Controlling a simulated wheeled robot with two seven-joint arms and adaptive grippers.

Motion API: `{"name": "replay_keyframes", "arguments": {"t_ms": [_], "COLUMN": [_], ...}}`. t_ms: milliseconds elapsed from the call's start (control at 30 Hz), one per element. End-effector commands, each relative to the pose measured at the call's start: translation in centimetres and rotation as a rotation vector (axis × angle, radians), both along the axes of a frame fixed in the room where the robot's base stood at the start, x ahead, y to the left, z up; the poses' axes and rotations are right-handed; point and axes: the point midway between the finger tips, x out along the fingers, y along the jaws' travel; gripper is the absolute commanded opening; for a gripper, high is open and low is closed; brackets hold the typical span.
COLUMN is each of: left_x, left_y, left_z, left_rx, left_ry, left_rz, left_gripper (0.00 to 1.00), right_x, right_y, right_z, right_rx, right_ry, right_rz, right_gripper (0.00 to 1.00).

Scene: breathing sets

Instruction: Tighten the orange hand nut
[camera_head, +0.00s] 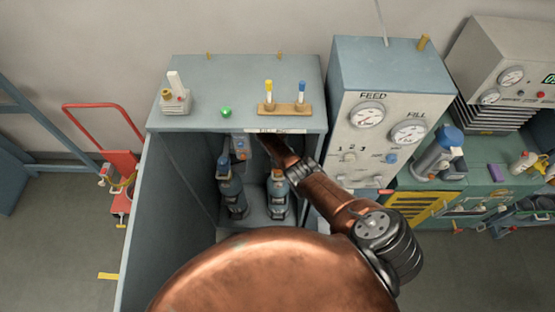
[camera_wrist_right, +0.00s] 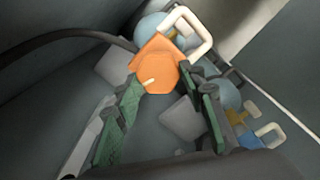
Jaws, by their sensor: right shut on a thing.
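The orange hand nut (camera_wrist_right: 158,65) is a six-sided block with a small cream mark on its face, seen in the right wrist view. My right gripper (camera_wrist_right: 160,80) has its green-padded fingers on either side of the nut, shut on it near the fingertips. In the head view my right arm reaches into the open cabinet (camera_head: 180,180), and its gripper is hidden under the cabinet top. I cannot pick out the held nut surely in the head view. My left gripper is not in view.
Two bottles, left (camera_head: 232,188) and right (camera_head: 278,195), stand inside the cabinet. In the right wrist view a cream handle (camera_wrist_right: 193,28) loops close beside the nut, and a dark hose (camera_wrist_right: 65,35) runs in from the left. A gauge panel (camera_head: 375,140) stands right of the cabinet.

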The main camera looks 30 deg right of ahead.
Motion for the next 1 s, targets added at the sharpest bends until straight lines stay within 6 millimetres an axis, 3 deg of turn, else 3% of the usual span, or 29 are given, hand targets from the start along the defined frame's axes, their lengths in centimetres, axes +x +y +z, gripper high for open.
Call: {"name": "replay_keyframes", "arguments": {"t_ms": [1000], "left_x": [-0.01], "left_y": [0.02], "left_z": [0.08], "left_rx": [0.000], "left_ry": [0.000], "left_rz": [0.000], "left_gripper": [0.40], "right_x": [0.08], "right_y": [0.20], "right_z": [0.32], "right_rx": [-0.006], "right_ry": [-0.010], "right_rz": [0.968], "right_gripper": [0.13]}}
